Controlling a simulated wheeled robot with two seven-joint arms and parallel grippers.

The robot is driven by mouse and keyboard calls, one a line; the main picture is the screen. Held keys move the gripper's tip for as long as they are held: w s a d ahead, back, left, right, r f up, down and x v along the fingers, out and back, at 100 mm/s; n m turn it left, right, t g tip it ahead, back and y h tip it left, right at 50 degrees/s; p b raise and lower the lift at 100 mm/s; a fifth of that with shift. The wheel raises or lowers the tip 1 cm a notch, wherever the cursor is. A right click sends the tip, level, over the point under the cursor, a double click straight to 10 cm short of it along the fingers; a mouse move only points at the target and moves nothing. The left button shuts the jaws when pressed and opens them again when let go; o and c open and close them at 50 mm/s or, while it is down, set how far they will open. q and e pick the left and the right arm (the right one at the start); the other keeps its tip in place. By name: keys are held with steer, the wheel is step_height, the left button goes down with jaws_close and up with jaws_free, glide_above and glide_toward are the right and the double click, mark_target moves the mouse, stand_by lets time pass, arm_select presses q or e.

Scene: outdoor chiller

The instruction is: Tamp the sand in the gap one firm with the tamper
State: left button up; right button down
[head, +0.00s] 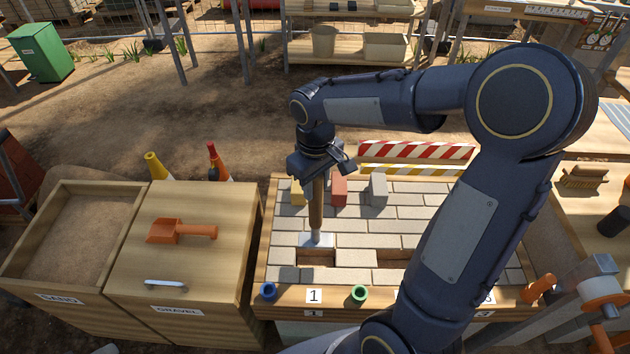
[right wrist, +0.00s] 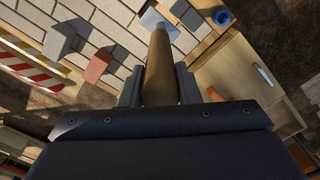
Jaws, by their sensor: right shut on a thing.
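My right gripper (head: 318,172) is shut on the wooden handle of the tamper (head: 316,205) and holds it upright above the paver bed. The tamper's flat metal foot (head: 316,240) is at the back edge of gap one (head: 316,258), the opening behind the "1" label; I cannot tell whether it touches. In the right wrist view the handle (right wrist: 160,70) runs between the fingers to the square foot (right wrist: 158,22). The sand in the gap is in shade and hard to make out. My left gripper is not in view.
A second gap (head: 395,258) lies to the right, partly behind my arm. Yellow, red (head: 339,190) and grey (head: 377,188) blocks stand on the pavers. Blue (head: 268,291) and green (head: 359,293) rings sit on the front rim. Left are the sand bin (head: 85,225) and gravel bin with an orange scoop (head: 180,231).

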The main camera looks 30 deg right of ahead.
mark_target(315, 210)
steer(key=shift+a, duration=0.1)
steer(key=shift+f+b, duration=1.45)
steer(key=shift+f, duration=0.6)
steer(key=shift+f+b, duration=2.1)
steer(key=shift+f, duration=0.5)
